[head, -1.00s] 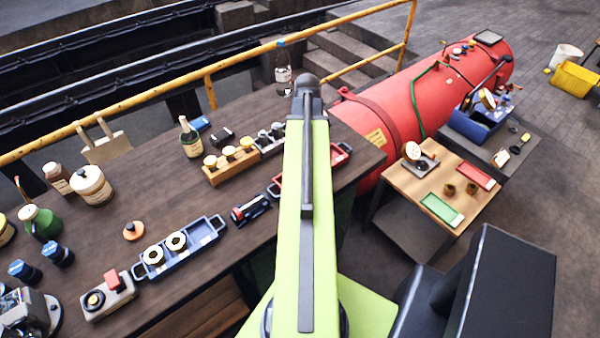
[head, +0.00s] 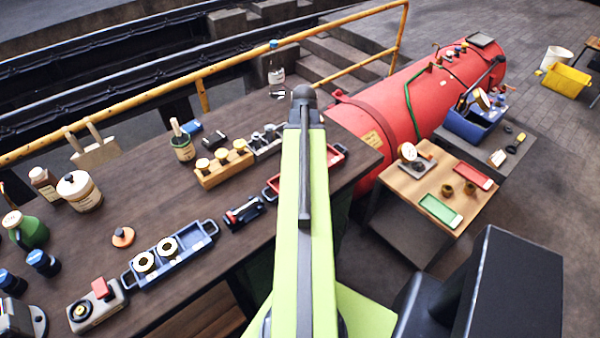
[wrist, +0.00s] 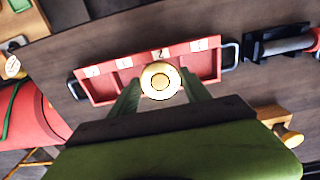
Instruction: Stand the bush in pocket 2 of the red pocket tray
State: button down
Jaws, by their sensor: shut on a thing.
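My gripper (wrist: 160,88) is shut on the bush (wrist: 160,75), a round cream and brass piece seen end-on between the two green fingers in the wrist view. The red pocket tray (wrist: 104,94) lies beneath it, with white number labels along its far edge. The bush appears just in front of the label "2" and covers much of that pocket. I cannot tell whether it is above the pocket or inside it. In the head view my arm hides the middle of the red tray (head: 336,158) and my gripper.
A blue tray (head: 207,229) with two round pieces stands to the left on the dark bench. A black holder with a red piece (head: 244,212) is between the trays. A wooden block with several knobs (head: 222,172) stands behind. Bare bench shows around the red tray.

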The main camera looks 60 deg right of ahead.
jog(key=shift+w+f, duration=0.5)
jog(key=shift+w, duration=0.4)
notch_tip(320, 180, down, 4)
jog(key=b, duration=0.4)
jog(key=shift+f+b, duration=0.2)
jog(key=shift+b, duration=0.1)
jog(key=shift+r, duration=0.25)
jog(key=shift+f, duration=0.2)
jog(key=c, duration=0.5)
grip_release()
notch_tip(320, 180, up, 13)
jog(key=p, duration=1.2)
jog(key=shift+f+p, duration=0.2)
jog(key=shift+p, duration=0.1)
jog(key=shift+f, duration=0.1)
jog(key=shift+a, duration=0.1)
